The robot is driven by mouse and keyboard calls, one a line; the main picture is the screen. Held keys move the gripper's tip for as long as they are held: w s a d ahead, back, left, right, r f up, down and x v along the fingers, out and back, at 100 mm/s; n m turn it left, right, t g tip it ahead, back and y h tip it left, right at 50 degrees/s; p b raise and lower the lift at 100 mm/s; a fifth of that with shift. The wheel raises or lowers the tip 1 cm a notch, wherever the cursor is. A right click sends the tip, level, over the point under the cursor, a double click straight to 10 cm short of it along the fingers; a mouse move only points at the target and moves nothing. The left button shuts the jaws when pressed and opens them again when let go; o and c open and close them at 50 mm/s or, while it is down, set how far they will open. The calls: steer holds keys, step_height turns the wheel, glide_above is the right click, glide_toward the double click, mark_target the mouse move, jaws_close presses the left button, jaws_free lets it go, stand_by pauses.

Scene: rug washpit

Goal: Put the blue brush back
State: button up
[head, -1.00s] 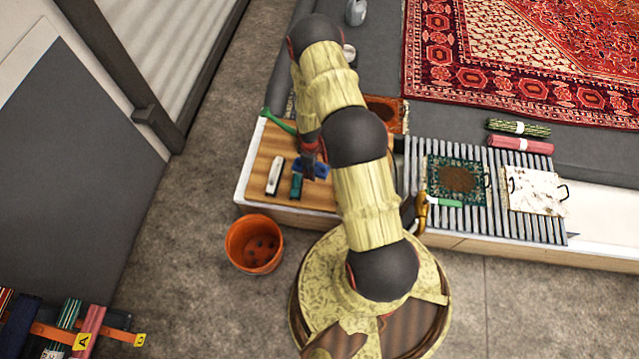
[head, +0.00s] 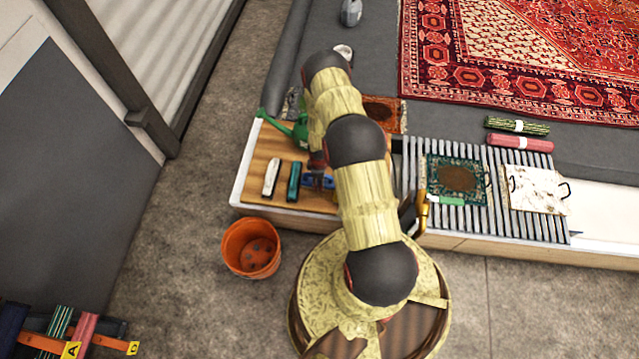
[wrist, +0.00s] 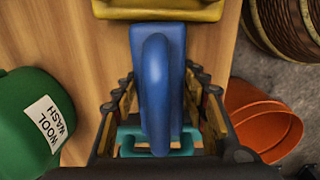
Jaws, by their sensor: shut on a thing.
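The blue brush (head: 319,182) is over the right part of the wooden board (head: 258,163), partly hidden by my arm in the head view. In the wrist view the blue brush (wrist: 157,85) runs upright in the picture between my fingers. My gripper (head: 317,172) is shut on it, with one finger on each side in the wrist view (wrist: 160,105). I cannot tell whether the brush touches the board. A teal brush (head: 294,181) lies just left of it, and a white brush (head: 271,179) lies further left.
A green watering can (head: 299,130) stands at the board's back; its label reads "WOOL WASH" in the wrist view. A yellow object (wrist: 160,9) lies beyond the blue brush's far end. An orange bucket (head: 251,249) stands on the floor in front. A slatted rack (head: 480,220) is to the right.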

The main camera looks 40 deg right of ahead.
steer(key=shift+f, duration=0.35)
steer(key=shift+f, duration=0.2)
steer(key=o, duration=1.3)
